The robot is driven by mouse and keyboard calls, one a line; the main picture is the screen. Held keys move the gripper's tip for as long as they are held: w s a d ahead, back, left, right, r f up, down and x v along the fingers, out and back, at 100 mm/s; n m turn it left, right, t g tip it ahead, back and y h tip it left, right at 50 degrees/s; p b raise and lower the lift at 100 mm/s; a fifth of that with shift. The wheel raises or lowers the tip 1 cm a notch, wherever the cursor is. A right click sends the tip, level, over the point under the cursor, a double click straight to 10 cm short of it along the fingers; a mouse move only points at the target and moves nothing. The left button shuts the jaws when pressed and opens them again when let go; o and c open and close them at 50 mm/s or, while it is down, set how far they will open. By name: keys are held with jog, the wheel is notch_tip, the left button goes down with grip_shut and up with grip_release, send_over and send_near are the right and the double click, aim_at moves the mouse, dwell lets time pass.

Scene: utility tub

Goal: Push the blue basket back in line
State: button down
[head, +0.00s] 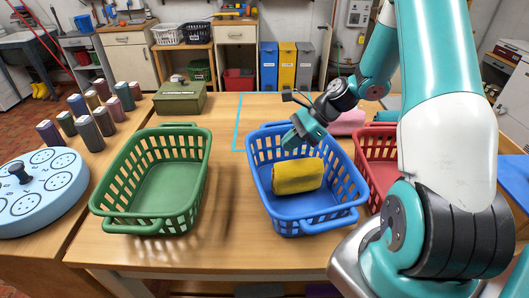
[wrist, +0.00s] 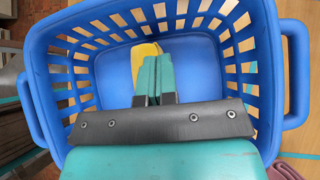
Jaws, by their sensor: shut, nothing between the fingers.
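The blue basket (head: 312,224) stands on the table between two other baskets. I cannot tell whether the fingers touch the basket.
The green basket (head: 147,222) stands empty at left, the red basket (head: 374,172) close at right, partly behind my arm. Cyan tape (head: 237,122) marks the table behind the blue basket.

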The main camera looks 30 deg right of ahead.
jog(key=w+a+f+p, duration=0.2)
jog(key=a+f, duration=0.1)
jog(key=a, duration=0.3)
jog(key=shift+w+a, duration=0.2)
jog(key=shift+w, duration=0.05)
jog(key=shift+r, duration=0.1)
